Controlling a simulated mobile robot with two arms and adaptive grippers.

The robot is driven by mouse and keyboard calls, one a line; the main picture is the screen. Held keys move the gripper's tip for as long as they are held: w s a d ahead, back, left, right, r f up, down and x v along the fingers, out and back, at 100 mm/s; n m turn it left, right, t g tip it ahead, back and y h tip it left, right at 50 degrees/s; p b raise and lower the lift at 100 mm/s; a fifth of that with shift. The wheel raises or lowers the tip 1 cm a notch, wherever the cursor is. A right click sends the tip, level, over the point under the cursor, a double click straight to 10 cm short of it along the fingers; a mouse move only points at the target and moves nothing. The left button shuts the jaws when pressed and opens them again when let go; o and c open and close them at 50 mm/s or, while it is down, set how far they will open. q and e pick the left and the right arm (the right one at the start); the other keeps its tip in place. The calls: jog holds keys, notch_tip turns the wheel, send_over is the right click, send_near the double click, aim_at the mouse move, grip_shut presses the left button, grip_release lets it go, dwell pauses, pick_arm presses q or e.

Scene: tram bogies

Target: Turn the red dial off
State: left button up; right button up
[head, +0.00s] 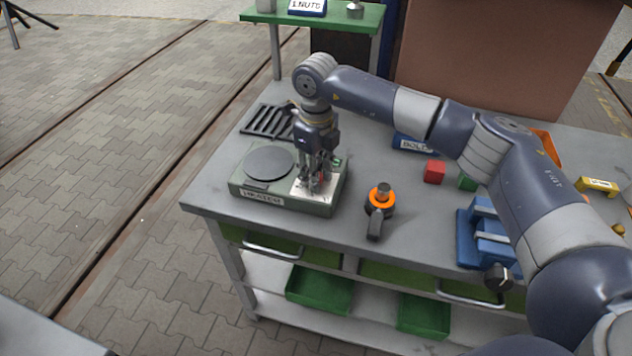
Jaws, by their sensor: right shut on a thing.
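The green heater box (283,207) with a "HEATER" label and a round dark plate (269,164) sits at the left front of the grey workbench. A light panel (304,188) is on the right part of its top. My right gripper (318,186) points down over this panel, its fingers shut on a small part there. A bit of red shows between the fingers, likely the red dial, mostly hidden by them. I cannot tell which way the dial points. My left gripper is not in view.
A black rack (267,121) lies behind the heater. An orange-ringed tool (380,201) stands to its right. A red block (434,171), a green block (467,182), a blue vise (484,234) and a blue bin (411,142) are farther right. The bench's front left corner is bare.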

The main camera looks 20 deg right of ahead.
jog(key=n+b, duration=0.3)
jog(key=n, duration=0.1)
jog(key=shift+w+f+n, duration=0.1)
jog(key=shift+n, duration=0.2)
jog(key=n+b, duration=0.2)
jog(key=n, duration=0.2)
jog(key=shift+n, duration=0.3)
jog(key=shift+r, duration=0.2)
jog(key=o, duration=1.1)
jog(key=shift+c, duration=0.2)
jog(key=shift+r, duration=0.15)
notch_tip(320, 180, up, 12)
jog(key=shift+f, duration=0.2)
